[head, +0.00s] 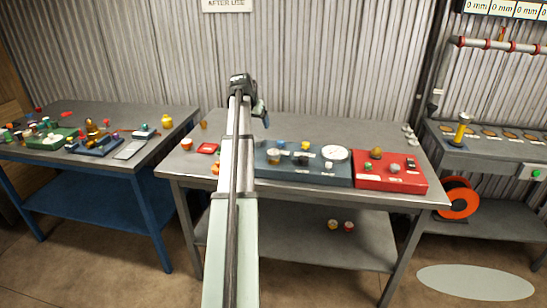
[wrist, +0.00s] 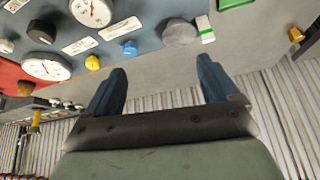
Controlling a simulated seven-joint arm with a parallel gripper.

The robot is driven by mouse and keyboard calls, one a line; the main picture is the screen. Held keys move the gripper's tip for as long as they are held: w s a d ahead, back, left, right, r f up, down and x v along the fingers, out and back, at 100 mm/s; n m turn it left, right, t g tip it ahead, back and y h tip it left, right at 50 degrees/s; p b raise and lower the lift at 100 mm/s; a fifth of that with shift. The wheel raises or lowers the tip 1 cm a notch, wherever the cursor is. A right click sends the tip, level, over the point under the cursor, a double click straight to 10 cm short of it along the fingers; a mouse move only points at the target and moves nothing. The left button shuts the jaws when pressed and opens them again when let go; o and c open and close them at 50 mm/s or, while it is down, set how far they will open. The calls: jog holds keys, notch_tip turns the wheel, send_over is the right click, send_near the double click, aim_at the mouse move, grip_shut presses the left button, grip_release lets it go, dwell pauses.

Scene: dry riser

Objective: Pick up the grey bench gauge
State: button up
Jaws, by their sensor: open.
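A blue-grey panel box (head: 318,175) sits on the middle bench with dials, knobs and labels on its top. A large white-faced dial (head: 335,153) is at its back right corner; it also shows in the wrist view (wrist: 46,68). Another white dial (wrist: 92,10) is cut by the wrist view's top edge. A plain grey round piece (wrist: 180,33) is beyond my fingers in that view; I cannot tell which piece is the bench gauge. My gripper (wrist: 162,68) is open, with nothing between its fingers. In the head view my gripper (head: 262,112) is above the bench's back, behind the panel.
A red panel box (head: 392,182) with knobs is right of the blue-grey one. A small red tray (head: 207,149) and orange pieces are left of my arm. A blue bench (head: 90,185) with loose items stands left, another bench (head: 480,155) right. A corrugated wall is behind.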

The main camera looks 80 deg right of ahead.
jog(key=s+r+m+y, duration=0.1)
jog(key=s+r, duration=0.1)
jog(key=s, duration=0.2)
jog(key=m+g+y, duration=0.1)
jog(key=m+y, duration=0.2)
jog(key=m, duration=0.3)
send_near(273, 151)
jog(key=x, duration=1)
jog(key=shift+s+a+f, duration=0.15)
jog(key=c, duration=1.3)
